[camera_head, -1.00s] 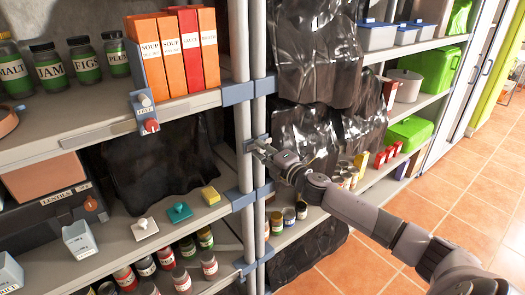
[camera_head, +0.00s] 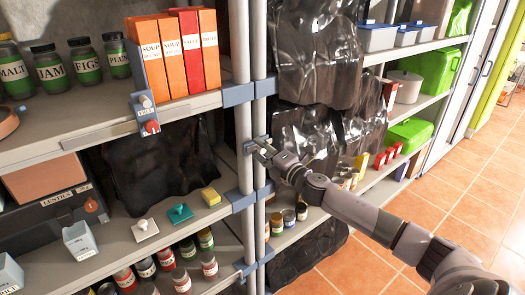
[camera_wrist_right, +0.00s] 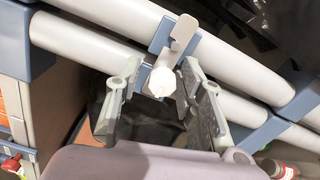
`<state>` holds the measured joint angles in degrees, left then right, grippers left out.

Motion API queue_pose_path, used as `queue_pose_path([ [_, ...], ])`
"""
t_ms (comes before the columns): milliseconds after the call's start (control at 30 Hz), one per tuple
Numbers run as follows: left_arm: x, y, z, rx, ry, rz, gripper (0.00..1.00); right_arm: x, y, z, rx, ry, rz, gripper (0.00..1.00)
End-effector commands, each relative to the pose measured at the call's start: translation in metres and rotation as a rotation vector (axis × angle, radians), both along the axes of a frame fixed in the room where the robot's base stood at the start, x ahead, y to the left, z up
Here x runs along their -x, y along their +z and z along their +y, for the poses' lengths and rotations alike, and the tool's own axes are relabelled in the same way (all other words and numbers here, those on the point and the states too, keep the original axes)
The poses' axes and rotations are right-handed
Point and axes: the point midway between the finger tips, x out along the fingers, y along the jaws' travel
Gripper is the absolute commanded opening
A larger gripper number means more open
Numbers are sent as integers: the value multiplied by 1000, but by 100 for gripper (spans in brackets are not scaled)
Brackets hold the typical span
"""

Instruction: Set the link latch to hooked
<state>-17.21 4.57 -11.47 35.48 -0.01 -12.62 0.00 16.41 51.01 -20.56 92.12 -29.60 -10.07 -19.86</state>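The link latch (camera_head: 249,146) sits on the upright shelf posts in the head view. In the right wrist view it is a blue-grey bracket (camera_wrist_right: 160,36) with a pale metal arm (camera_wrist_right: 183,35) and a white faceted knob (camera_wrist_right: 161,81). Whether the arm is hooked, I cannot tell. My right gripper (camera_head: 262,150) is at the latch. In its wrist view the two fingers of this gripper (camera_wrist_right: 157,82) stand apart on either side of the knob, with small gaps showing. My left gripper is not in view.
Two grey posts (camera_head: 242,115) stand close together. A small box labelled FREE, with a red knob (camera_head: 151,127), hangs on the left shelf edge. Orange and red soup boxes (camera_head: 175,55) stand above it. Black plastic sheets (camera_head: 310,135) hang behind my right arm. Open tiled floor (camera_head: 460,190) lies right.

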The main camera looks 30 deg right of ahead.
Motion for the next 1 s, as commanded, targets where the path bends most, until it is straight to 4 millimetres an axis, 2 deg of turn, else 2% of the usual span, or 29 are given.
queue_pose_path([
  [333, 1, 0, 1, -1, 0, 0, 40, 1, -1, 0, -2, 0, 2, 41],
  [467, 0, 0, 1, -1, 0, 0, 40, 7, -2, 0, -2, 0, 3, 41],
  [1000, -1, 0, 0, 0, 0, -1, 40, 87, -4, -6, -3, 1, 6, 41],
])
